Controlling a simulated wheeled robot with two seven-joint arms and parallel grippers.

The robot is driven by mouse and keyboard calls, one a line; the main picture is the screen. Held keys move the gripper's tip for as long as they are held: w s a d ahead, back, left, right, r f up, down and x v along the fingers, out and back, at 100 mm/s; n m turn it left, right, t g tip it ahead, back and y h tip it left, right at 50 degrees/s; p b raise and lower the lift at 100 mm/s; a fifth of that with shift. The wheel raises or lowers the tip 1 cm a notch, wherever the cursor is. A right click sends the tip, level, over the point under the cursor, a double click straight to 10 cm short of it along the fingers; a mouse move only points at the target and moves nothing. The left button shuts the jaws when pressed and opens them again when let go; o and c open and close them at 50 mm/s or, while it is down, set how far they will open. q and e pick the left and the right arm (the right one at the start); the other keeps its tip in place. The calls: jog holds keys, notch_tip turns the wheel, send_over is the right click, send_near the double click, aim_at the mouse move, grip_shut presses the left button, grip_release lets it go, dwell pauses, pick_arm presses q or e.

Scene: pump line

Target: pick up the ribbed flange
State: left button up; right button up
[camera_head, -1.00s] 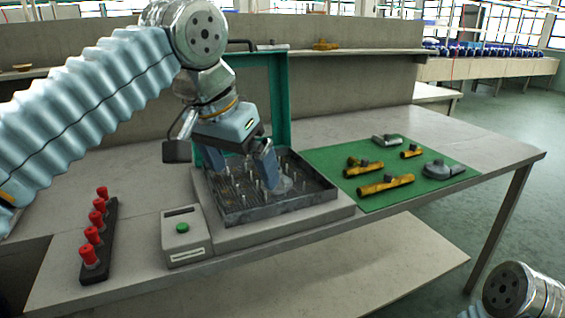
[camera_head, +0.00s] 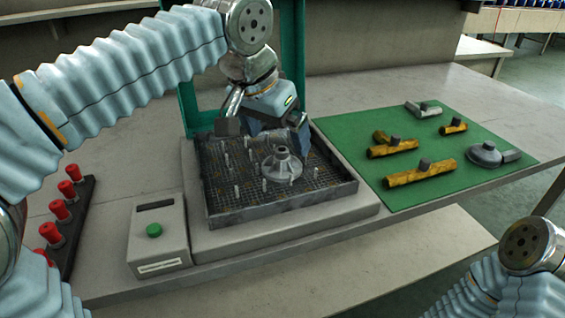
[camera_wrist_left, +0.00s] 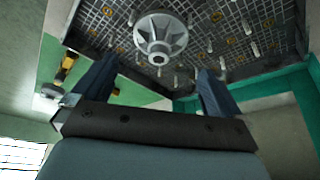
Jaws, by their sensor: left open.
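The ribbed flange (camera_head: 282,166) is a grey, round, ribbed piece with a raised hub. It sits in the pinned mesh tray (camera_head: 285,205), around the middle. My left gripper (camera_head: 280,138) is open and empty, just behind and above the flange in the head view. In the left wrist view, the flange (camera_wrist_left: 160,36) lies ahead, between the lines of the two spread fingers (camera_wrist_left: 157,68) and apart from them. My right gripper is not in view; only part of that arm shows at lower right.
A green mat (camera_head: 430,182) right of the tray holds several brass and grey fittings. A grey box with a green button (camera_head: 154,230) stands front left, beside a rack of red-capped pieces (camera_head: 60,210). A green upright frame (camera_head: 291,50) rises behind the tray.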

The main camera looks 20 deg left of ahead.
aim_at(281, 150)
pick_arm(q)
jog(key=x, duration=0.5)
jog(key=shift+s+f, duration=0.25)
jog(key=shift+f, duration=0.2)
jog(key=c, duration=1)
jog(key=shift+c, duration=0.2)
jog(key=shift+r, duration=0.15)
